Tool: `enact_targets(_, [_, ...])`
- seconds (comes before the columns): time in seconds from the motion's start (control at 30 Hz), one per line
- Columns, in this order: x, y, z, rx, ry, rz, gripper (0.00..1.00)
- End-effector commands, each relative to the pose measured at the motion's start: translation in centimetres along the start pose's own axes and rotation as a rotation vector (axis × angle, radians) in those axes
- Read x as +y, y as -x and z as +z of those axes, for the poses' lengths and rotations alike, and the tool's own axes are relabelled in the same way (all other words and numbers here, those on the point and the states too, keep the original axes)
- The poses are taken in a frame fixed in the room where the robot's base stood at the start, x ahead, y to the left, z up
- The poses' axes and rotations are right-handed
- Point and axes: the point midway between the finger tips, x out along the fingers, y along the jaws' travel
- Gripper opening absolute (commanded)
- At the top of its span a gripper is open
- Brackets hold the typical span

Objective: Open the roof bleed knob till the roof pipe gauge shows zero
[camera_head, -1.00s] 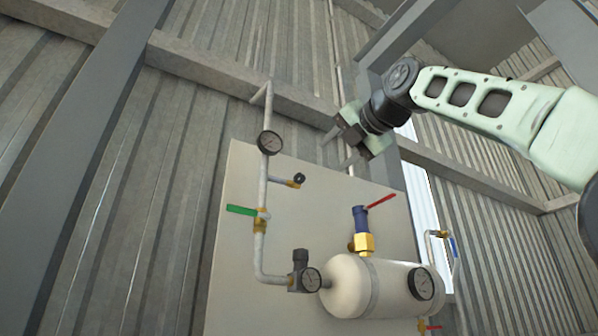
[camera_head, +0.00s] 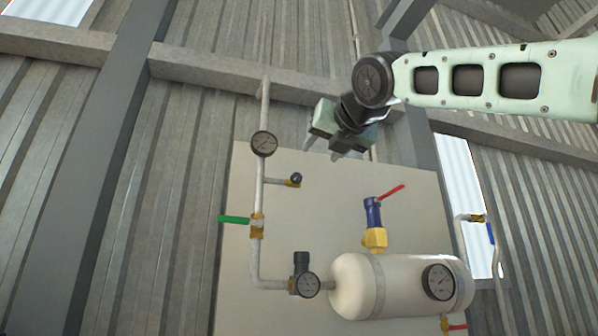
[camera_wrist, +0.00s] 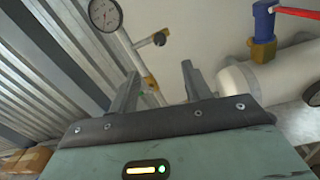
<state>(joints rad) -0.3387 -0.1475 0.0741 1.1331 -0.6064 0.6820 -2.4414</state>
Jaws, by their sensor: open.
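The roof pipe gauge (camera_head: 264,143) is a round dial on the upright pipe, and it also shows in the wrist view (camera_wrist: 105,15). Its reading is too small to tell. The bleed knob (camera_head: 296,178) is small and black, on a brass fitting at the end of a short side branch below the gauge. It also shows in the wrist view (camera_wrist: 160,38), beyond the fingertips and between their lines. My gripper (camera_head: 321,150) is open and empty, up and right of the knob in the head view and apart from it. Both fingers show in the wrist view (camera_wrist: 160,69).
A green lever valve (camera_head: 236,219) sits lower on the pipe. Below are a regulator with a gauge (camera_head: 307,285), a white tank (camera_head: 400,284) with its own gauge (camera_head: 438,282), and a blue valve with a red lever (camera_head: 373,212). The pale panel (camera_head: 335,200) around the knob is bare.

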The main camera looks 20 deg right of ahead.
Motion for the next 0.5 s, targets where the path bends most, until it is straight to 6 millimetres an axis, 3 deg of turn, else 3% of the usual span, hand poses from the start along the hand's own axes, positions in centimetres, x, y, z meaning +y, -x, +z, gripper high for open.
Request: enact_targets(0.5, [0.1, -10.9, 0.4, 0.004, -0.001, -0.002, 0.49])
